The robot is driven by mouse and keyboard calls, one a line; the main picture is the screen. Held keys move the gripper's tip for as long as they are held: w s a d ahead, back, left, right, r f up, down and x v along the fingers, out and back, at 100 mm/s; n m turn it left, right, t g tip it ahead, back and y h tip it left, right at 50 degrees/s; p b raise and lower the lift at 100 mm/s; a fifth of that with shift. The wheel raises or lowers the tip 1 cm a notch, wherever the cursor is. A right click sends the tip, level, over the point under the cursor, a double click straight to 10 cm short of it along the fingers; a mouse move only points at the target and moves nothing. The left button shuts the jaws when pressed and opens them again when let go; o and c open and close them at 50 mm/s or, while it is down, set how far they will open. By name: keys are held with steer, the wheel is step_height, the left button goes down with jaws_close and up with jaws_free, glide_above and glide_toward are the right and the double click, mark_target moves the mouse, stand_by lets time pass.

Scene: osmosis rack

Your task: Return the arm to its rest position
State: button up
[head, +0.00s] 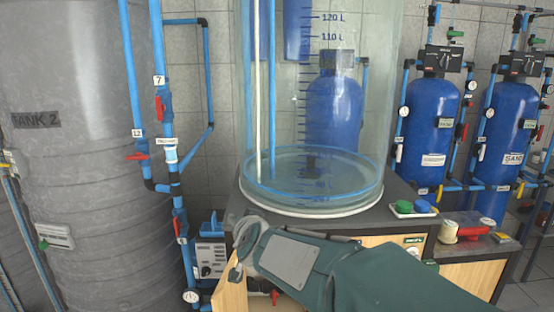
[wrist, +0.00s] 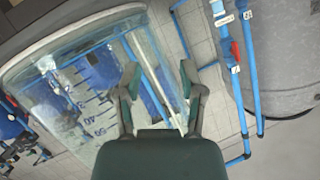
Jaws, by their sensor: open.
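My green arm (head: 370,281) stretches in from the lower right of the head view, low in front of the cabinet. Its rounded grey end lies at lower middle, and I cannot make out the fingers there. In the wrist view my gripper (wrist: 160,78) shows two dark green fingers, spread apart with nothing between them. The clear graduated cylinder (head: 345,110) stands on the dark countertop behind the arm. It also shows tilted in the wrist view (wrist: 85,95), beyond the gripper and to its left.
A grey tank (head: 85,190) fills the left, with blue pipes (head: 165,110) and red valves beside it. Blue filter vessels (head: 430,120) stand at the right. A white tray (head: 413,211) with green and blue items sits on the countertop. A wooden cabinet door (head: 230,296) stands open beside my arm.

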steer(key=s+d+f+g+h, duration=0.2)
steer(key=s+d+f+g, duration=0.1)
steer(key=s+d, duration=0.8)
steer(key=s+d+f+g+h, duration=0.2)
steer(key=s+d+f+g, duration=0.2)
steer(key=s+d, duration=0.8)
steer(key=s, duration=0.7)
steer(key=shift+s+d+n+g+h, duration=0.2)
steer(key=shift+s+n+g+h, duration=0.1)
steer(key=shift+n+g, duration=0.1)
